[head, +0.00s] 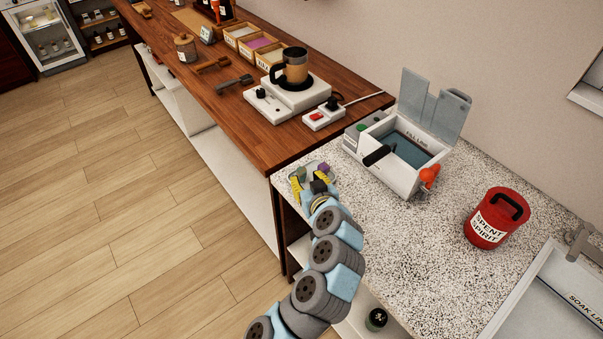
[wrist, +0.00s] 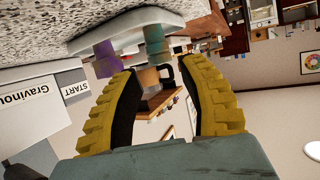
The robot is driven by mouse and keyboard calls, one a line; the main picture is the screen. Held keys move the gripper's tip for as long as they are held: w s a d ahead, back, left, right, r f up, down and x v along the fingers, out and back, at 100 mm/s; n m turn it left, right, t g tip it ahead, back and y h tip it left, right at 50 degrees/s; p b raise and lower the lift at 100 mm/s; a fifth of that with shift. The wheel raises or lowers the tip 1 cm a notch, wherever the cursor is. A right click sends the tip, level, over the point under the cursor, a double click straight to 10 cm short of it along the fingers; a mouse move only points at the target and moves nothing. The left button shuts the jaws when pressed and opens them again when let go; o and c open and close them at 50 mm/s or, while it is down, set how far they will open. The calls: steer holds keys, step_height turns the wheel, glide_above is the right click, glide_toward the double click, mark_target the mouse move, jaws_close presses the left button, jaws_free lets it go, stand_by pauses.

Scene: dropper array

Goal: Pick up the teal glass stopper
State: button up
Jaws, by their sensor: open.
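The teal glass stopper (wrist: 154,45) stands on a pale tray (wrist: 125,24) in the wrist view, which is turned over, so the tray shows at the top. A purple stopper (wrist: 107,58) stands to its left, partly beside the left finger. My gripper (wrist: 158,68) is open, its two yellow ribbed fingers apart, with the teal stopper just beyond the gap between the tips. I see nothing held. In the head view my gripper (head: 310,186) is at the tray on the speckled counter's far left corner. The teal stopper (head: 301,172) and purple stopper (head: 324,167) show there, small.
A grey open-lidded bath (head: 405,150) stands right of the tray. A red "Spent Spirit" can (head: 494,218) and a sink (head: 545,290) are farther right. The wooden bench (head: 245,125) behind holds a hotplate with a mug. Speckled counter between is clear.

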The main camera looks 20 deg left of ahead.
mark_target(303, 174)
steer(key=shift+p+x, duration=0.75)
steer(key=shift+x, duration=1.8)
steer(key=shift+c, duration=0.2)
steer(key=c, duration=0.7)
